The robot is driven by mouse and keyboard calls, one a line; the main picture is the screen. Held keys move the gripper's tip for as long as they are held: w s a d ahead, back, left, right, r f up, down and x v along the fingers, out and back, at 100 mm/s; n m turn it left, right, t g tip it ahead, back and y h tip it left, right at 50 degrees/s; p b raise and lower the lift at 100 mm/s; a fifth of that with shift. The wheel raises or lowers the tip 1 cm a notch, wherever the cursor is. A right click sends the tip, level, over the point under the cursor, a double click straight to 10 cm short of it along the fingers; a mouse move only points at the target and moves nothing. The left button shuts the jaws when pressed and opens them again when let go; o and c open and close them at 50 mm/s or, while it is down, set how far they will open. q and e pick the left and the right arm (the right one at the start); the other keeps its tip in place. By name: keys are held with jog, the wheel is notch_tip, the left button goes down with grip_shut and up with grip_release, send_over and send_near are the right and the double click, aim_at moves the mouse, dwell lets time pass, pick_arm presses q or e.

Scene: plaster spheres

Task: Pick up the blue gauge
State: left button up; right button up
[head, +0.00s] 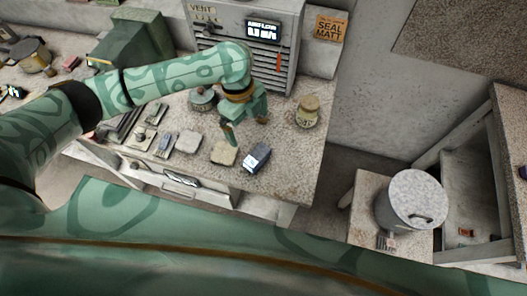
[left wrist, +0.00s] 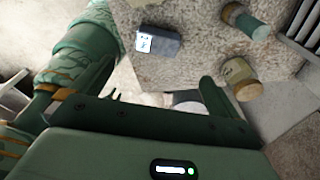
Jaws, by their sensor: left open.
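The blue gauge (head: 257,157), a small dark blue-grey block with a pale screen, lies on the speckled worktop near its front edge. It also shows in the left wrist view (left wrist: 165,43), screen lit, lying beyond the fingers. My left gripper (head: 247,129) is open and empty. It hangs over the worktop just behind the gauge, apart from it. In the left wrist view its two spread fingers (left wrist: 160,86) show with nothing between them. My right gripper is in neither view.
A yellowish lidded jar (head: 307,113) stands right of the gripper. A round tin (head: 203,100) stands to its left. Pale flat pieces (head: 223,153) lie left of the gauge. A vented cabinet (head: 270,62) stands behind. A grey pot (head: 411,200) is on a lower stand at right.

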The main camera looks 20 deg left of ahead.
pick_arm(q)
jog(key=b, duration=0.1)
send_near(257, 155)
notch_tip(257, 155, down, 4)
jog(key=shift+w+f+b, duration=0.1)
jog(key=shift+b, duration=0.5)
jog(key=shift+d+f, duration=0.15)
jog(key=shift+f, duration=0.4)
jog(key=f, duration=0.1)
jog(key=f+b, duration=0.1)
jog(key=f, duration=0.1)
jog(key=d+f+b, duration=0.1)
jog(key=f, duration=0.1)
jog(key=shift+s+d, duration=0.1)
jog(key=shift+s, duration=0.3)
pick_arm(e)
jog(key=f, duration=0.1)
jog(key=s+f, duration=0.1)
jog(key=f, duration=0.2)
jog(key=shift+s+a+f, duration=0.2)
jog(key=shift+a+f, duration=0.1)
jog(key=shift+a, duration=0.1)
pick_arm(q)
jog(key=shift+r, duration=0.1)
jog(key=c, duration=1.1)
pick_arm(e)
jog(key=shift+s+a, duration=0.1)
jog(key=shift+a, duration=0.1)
